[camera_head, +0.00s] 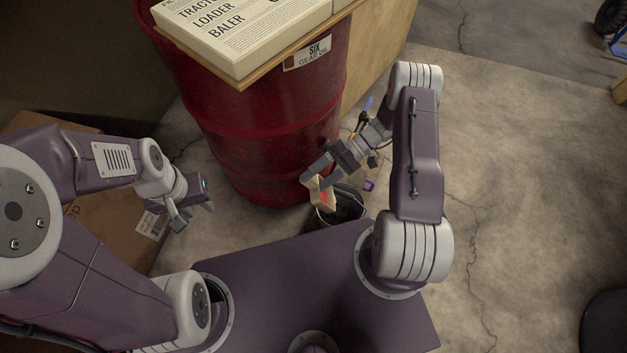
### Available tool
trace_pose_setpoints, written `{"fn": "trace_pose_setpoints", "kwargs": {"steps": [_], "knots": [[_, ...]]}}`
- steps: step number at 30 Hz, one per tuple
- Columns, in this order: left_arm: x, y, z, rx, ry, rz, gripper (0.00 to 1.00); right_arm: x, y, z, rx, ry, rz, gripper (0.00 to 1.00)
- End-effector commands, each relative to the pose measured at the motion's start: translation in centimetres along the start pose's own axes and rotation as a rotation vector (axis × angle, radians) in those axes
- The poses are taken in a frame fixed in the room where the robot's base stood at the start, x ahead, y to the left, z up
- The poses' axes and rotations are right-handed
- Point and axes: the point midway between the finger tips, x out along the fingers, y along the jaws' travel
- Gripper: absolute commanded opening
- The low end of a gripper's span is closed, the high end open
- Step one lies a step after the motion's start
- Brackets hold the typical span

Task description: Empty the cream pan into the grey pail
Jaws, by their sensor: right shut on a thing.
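The cream pan (316,190) is small and held by my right gripper (321,176), which is shut on it. The pan looks tilted, with something red showing on its inner side. The grey pail (352,204) stands on the floor against the red drum, with a dark inside. The pan is above the pail's left part and covers some of it. I cannot tell whether they touch or what is inside the pail. My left gripper (194,214) is open and empty, well to the left of the pail, above a cardboard box.
A big red oil drum (262,130) stands behind the pail, with a board and a printed box (250,30) on top. A cardboard box (115,225) lies at the left. The concrete floor (530,190) at the right is mostly clear.

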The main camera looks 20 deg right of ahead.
Motion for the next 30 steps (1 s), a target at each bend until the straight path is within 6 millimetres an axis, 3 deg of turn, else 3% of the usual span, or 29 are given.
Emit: {"fn": "trace_pose_setpoints", "kwargs": {"steps": [30], "knots": [[3.2, -0.1, 0.3, 0.0, 0.0, 0.0, 0.36, -2.9, 0.7, 1.2, -0.073, 0.0, -0.178, 0.05]]}}
